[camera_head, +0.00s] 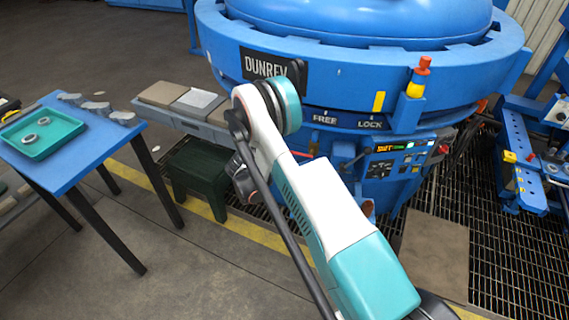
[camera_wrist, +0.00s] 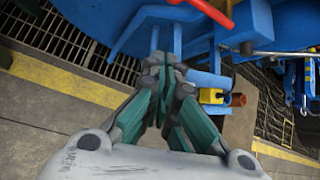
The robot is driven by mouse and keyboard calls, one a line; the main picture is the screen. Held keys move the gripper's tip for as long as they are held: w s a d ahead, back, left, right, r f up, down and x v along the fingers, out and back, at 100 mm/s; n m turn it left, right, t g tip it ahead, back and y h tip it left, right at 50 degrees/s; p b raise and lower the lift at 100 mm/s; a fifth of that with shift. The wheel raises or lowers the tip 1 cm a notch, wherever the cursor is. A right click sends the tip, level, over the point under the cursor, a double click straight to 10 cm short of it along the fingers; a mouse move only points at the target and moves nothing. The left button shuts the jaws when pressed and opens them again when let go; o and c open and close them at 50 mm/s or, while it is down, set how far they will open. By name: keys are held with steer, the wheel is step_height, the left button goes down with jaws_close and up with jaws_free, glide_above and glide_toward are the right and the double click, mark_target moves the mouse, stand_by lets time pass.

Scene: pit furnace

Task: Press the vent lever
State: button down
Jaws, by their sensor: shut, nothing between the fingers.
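My gripper (camera_wrist: 163,68) is shut and empty in the wrist view, its fingertips in front of blue metal parts of the furnace. A yellow block with a brown cylindrical end (camera_wrist: 218,98) sits just right of the fingers, apart from the tips as far as I can see. A red bar (camera_wrist: 212,12) crosses the top of the wrist view, above the gripper. I cannot tell which of these is the vent lever. In the head view the blue furnace (camera_head: 350,85) carries a control panel (camera_head: 395,160), and my arm hides my fingers.
A red-topped yellow handle (camera_head: 418,78) stands on the furnace rim by the FREE and LOCK labels. A green stool (camera_head: 202,175) and a blue table (camera_head: 70,150) with a teal tray (camera_head: 42,138) are left. Floor grating (camera_head: 515,255) lies right.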

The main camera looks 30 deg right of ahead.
steer(key=b+x, duration=0.4)
steer(key=x, duration=0.6)
steer(key=w+r, duration=0.1)
steer(key=w+r+b, duration=0.1)
steer(key=r, duration=0.1)
steer(key=shift+w+d+r, duration=0.1)
steer(key=shift+d+r, duration=0.05)
steer(key=shift+d, duration=0.05)
steer(key=shift+r, duration=0.3)
